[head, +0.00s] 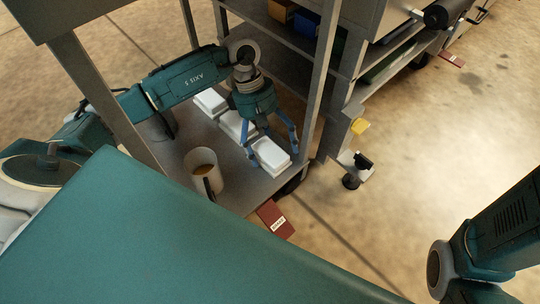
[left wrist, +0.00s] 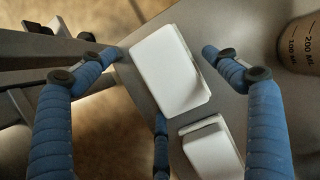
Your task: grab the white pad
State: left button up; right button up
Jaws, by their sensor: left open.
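Three white pads lie in a row on the grey cart shelf: a back one (head: 210,101), a middle one (head: 236,125) and a front one (head: 271,153) near the shelf's right edge. My left gripper (head: 271,156) points down over the front pad, its blue fingers spread around it. In the left wrist view, that pad (left wrist: 170,70) lies between the two upper fingertips of the open gripper (left wrist: 162,52), and a gap shows on the right side. A second pad (left wrist: 212,150) is partly cut off below. My right gripper is out of view.
A beaker (head: 203,171) with brownish liquid stands on the shelf left of the front pad; it also shows in the left wrist view (left wrist: 301,45). Metal cart posts (head: 322,70) rise close beside my left arm. A red tag (head: 275,219) sits below the shelf edge.

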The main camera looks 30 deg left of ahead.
pick_arm(q)
jog(key=shift+f, duration=0.3)
dwell(0.5)
jog(key=c, duration=1.2)
